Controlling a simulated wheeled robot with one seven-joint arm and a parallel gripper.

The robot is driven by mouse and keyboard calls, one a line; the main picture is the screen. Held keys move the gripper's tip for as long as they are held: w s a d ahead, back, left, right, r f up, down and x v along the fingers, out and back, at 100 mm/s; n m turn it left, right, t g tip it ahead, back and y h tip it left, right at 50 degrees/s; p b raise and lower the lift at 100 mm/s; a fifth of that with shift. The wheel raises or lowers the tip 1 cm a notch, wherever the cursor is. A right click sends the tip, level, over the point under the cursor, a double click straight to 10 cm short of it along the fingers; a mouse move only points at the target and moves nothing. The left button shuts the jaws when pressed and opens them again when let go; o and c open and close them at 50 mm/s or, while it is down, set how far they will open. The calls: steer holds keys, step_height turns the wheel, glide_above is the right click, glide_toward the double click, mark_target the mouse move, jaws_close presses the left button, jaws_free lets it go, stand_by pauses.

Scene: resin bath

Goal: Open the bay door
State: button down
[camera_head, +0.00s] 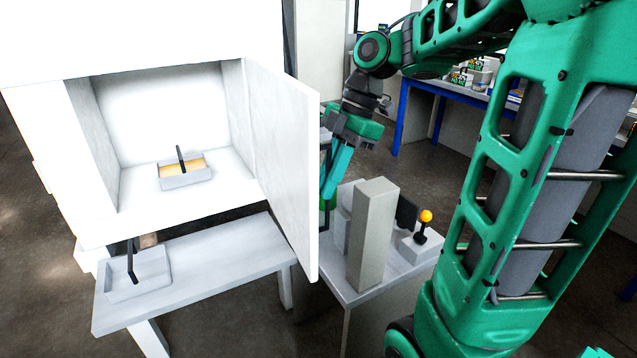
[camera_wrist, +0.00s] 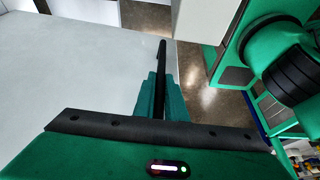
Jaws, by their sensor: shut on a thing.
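The white bay door (camera_head: 285,160) stands swung open at the right side of the white bay (camera_head: 165,110), whose inside shows. In the wrist view the door's pale face (camera_wrist: 75,75) fills the left. A black bar handle (camera_wrist: 162,55) stands up along the door's edge side. My gripper (camera_wrist: 160,98) has its teal fingers closed around this handle. In the head view my gripper (camera_head: 329,195) is just right of the door's free edge, partly hidden behind it; the handle is mostly hidden there.
A grey tray (camera_head: 185,178) with amber contents and a black handle sits inside the bay. Another tray (camera_head: 138,275) stands on the low bench (camera_head: 215,268). A side table (camera_head: 385,280) holds a grey block (camera_head: 372,235) and an orange-knobbed lever (camera_head: 425,217) close to my arm.

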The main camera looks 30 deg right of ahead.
steer(key=shift+w+d+r, duration=0.1)
steer(key=shift+w, duration=0.1)
steer(key=c, duration=1.8)
jaws_free()
